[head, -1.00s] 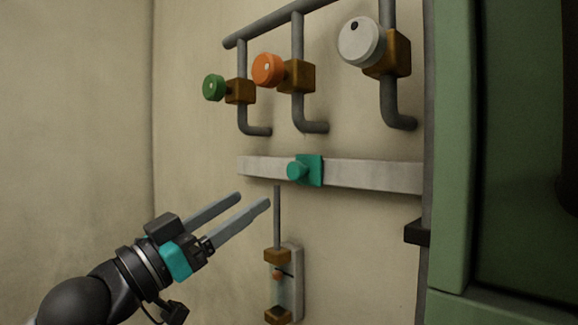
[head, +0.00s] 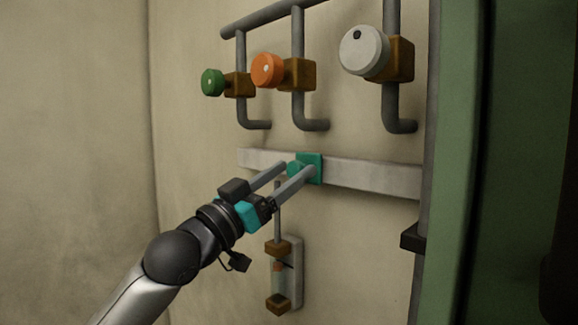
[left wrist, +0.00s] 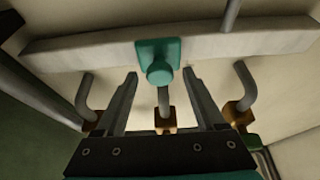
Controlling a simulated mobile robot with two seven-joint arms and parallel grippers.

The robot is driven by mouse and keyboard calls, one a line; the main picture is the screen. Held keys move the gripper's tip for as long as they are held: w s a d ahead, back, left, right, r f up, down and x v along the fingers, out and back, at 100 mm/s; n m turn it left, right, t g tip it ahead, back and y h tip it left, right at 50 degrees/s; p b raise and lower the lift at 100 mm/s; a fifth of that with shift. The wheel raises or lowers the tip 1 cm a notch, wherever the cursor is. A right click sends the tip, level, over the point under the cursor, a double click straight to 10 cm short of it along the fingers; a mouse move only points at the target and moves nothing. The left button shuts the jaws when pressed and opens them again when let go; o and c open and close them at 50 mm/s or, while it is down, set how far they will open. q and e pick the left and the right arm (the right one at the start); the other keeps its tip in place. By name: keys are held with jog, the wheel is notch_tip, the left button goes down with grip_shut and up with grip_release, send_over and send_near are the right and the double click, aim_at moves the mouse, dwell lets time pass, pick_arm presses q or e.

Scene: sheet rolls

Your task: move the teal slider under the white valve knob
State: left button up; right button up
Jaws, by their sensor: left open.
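The teal slider (head: 311,162) is a square plate with a round knob on a pale horizontal rail (head: 375,178). It sits below the orange valve's pipe, left of the white valve knob (head: 364,50). My left gripper (head: 299,168) is open, its fingers reaching up to the slider from the lower left and partly covering its knob in the head view. In the left wrist view the slider (left wrist: 158,60) shows ahead, its knob roughly centred between the spread fingertips (left wrist: 160,73). I cannot tell whether they touch it. My right gripper is not in view.
An orange knob (head: 267,70) and a green knob (head: 212,82) are on pipes above the rail's left half. A small gauge (head: 286,272) hangs below the rail. A green frame (head: 450,180) stands at the right. The rail right of the slider is clear.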

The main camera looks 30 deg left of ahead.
pick_arm(q)
jog(key=shift+w+d+r, duration=0.1)
jog(key=shift+w, duration=0.1)
jog(key=shift+c, duration=0.2)
grip_shut()
dwell(0.4)
dwell(0.8)
